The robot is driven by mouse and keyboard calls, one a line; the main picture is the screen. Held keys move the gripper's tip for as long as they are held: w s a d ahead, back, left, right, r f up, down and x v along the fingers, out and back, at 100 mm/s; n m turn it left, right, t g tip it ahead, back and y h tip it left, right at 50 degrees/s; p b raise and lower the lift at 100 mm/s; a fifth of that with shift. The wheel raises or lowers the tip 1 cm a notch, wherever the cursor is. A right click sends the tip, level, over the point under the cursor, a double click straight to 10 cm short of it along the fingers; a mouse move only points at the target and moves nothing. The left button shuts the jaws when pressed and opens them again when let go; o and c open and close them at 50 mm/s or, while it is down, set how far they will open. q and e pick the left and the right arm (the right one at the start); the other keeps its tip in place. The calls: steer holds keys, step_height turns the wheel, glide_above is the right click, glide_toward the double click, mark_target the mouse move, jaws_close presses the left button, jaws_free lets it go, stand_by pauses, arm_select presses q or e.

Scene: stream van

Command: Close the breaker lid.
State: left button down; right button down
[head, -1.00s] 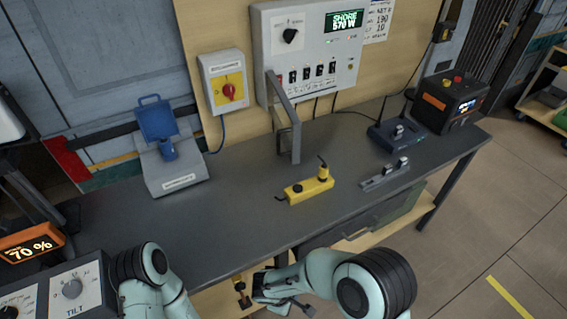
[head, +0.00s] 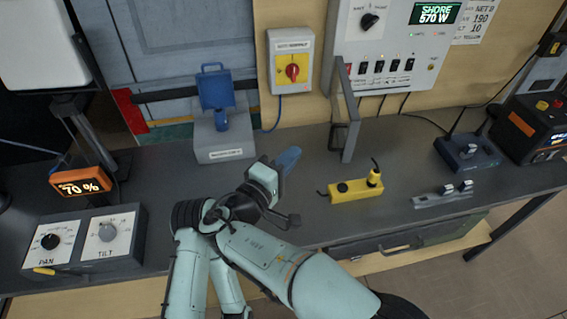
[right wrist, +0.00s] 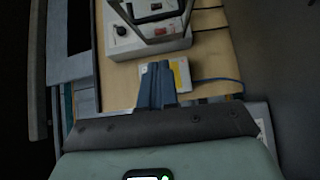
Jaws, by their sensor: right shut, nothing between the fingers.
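The breaker panel (head: 390,50) is a pale grey wall box with a dial, a row of black switches and a green display. Its lid (head: 344,92) is a grey frame that stands open, swung out from the panel's left side over the bench. The panel (right wrist: 125,50) and lid frame (right wrist: 165,40) also show at the top of the right wrist view. My right gripper (head: 289,158) is shut and empty, with blue fingers above the bench, left of the lid and apart from it. Its fingers (right wrist: 157,82) show together in the wrist view. My left gripper is not in view.
A yellow box with a red rotary switch (head: 292,72) is left of the panel. A blue-lidded grey box (head: 222,135) stands at the back left. A yellow pendant (head: 350,192) and a grey bracket (head: 442,197) lie right of my gripper. Bare bench (head: 400,155) lies between.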

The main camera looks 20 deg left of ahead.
steer(key=w+d+p, duration=0.1)
steer(key=w+d, duration=0.3)
steer(key=w, duration=0.2)
steer(key=shift+w+d, duration=0.15)
steer(key=shift+w, duration=0.1)
steer(key=shift+f, duration=0.1)
